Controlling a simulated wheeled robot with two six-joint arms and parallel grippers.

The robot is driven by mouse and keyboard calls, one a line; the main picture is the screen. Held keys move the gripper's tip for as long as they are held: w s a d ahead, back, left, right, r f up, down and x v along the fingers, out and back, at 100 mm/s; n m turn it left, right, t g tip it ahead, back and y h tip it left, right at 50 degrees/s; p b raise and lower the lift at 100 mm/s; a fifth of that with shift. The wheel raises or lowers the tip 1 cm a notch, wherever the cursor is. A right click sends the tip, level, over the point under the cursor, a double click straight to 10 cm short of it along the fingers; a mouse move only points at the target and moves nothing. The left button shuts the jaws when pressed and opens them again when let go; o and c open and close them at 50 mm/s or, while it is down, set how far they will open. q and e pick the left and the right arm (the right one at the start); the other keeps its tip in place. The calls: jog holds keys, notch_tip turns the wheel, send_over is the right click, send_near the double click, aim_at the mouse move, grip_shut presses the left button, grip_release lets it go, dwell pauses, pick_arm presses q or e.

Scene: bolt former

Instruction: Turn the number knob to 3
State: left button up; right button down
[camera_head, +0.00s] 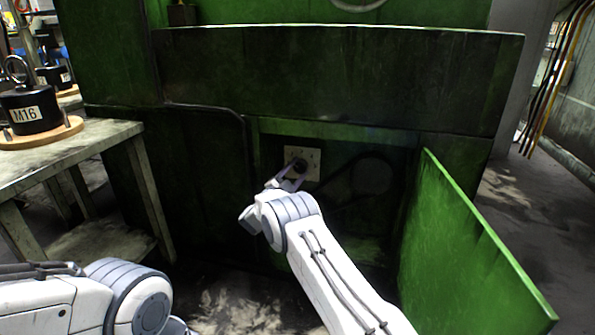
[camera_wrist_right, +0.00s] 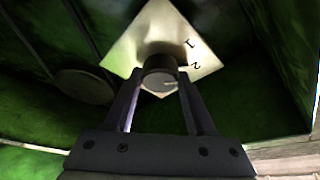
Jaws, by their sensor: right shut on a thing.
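The number knob (camera_wrist_right: 160,76) is a dark round knob on a pale square plate (camera_head: 312,157). The plate is fixed inside the open recess of the green machine. In the right wrist view the plate (camera_wrist_right: 185,30) appears tilted, and the digits 1 and 2 show at its right side. A light mark shows on the knob's face. My right gripper (camera_head: 294,174) reaches into the recess. In the right wrist view its two fingers (camera_wrist_right: 160,90) are shut on the knob, one on each side. My left arm shows at the lower left, but its gripper is not visible.
An open green door panel (camera_head: 465,245) stands to the right of my right arm. A worn table (camera_head: 80,150) at the left holds a black M16 weight (camera_head: 30,110) on a wooden disc. Cables hang at the far right. The floor before the machine looks clear.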

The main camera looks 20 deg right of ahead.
jog(key=m+g, duration=0.1)
jog(key=m, duration=0.1)
jog(key=m+p, duration=0.1)
jog(key=m, duration=0.2)
jog(key=shift+a+r+g+y, duration=0.15)
jog(key=shift+g+y, duration=0.15)
jog(key=shift+g, duration=0.1)
jog(key=m+g+y+p, duration=0.1)
jog(key=m, duration=0.2)
jog(key=shift+r, duration=0.1)
jog(key=shift+m+y+p, duration=0.4)
jog(key=shift+m+p, duration=0.25)
jog(key=shift+m, duration=0.55)
jog(key=shift+a, duration=0.1)
jog(key=shift+c, duration=1.8)
grip_release()
jog(key=shift+w, duration=0.1)
jog(key=shift+o, duration=0.6)
jog(key=shift+m+g, duration=0.3)
